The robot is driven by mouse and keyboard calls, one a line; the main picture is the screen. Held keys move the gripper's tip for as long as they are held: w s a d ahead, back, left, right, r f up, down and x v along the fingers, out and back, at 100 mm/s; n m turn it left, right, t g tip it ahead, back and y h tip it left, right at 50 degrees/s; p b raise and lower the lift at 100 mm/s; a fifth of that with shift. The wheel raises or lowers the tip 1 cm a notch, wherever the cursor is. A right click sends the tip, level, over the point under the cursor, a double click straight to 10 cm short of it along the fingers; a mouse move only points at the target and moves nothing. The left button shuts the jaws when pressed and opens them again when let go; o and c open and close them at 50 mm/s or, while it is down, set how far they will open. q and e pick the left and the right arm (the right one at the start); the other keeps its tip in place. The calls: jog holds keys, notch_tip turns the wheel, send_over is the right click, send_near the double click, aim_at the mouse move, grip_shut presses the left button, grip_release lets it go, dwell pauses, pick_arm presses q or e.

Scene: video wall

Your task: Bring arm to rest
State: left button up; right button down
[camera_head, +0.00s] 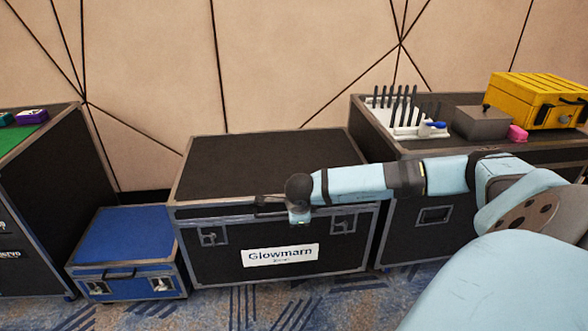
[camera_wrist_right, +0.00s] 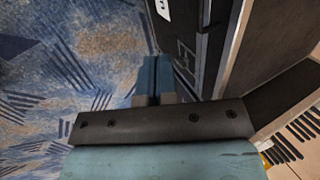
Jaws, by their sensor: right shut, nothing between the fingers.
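My right arm (camera_head: 350,184) reaches in from the right, roughly level, across the front of the black Glowmarn case (camera_head: 265,157). My right gripper (camera_head: 263,205) is at its left end, by the upper front edge of that case; it is small there and partly hidden by the wrist. In the right wrist view its two blue fingers (camera_wrist_right: 154,72) lie together, shut and empty, with carpet and a case side behind them. I cannot tell whether the gripper touches the case. My left gripper is out of view.
A blue case (camera_head: 125,233) stands on the patterned carpet at the left. A black case with a green top (camera_head: 20,137) is at the far left. At right, another case carries a white rack (camera_head: 405,128), a grey box (camera_head: 480,123) and a yellow toolbox (camera_head: 530,98). The Glowmarn lid is bare.

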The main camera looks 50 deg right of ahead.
jog(key=shift+s+a+r, duration=0.25)
jog(key=shift+s+a, duration=0.1)
jog(key=shift+s, duration=0.1)
jog(key=shift+a, duration=0.1)
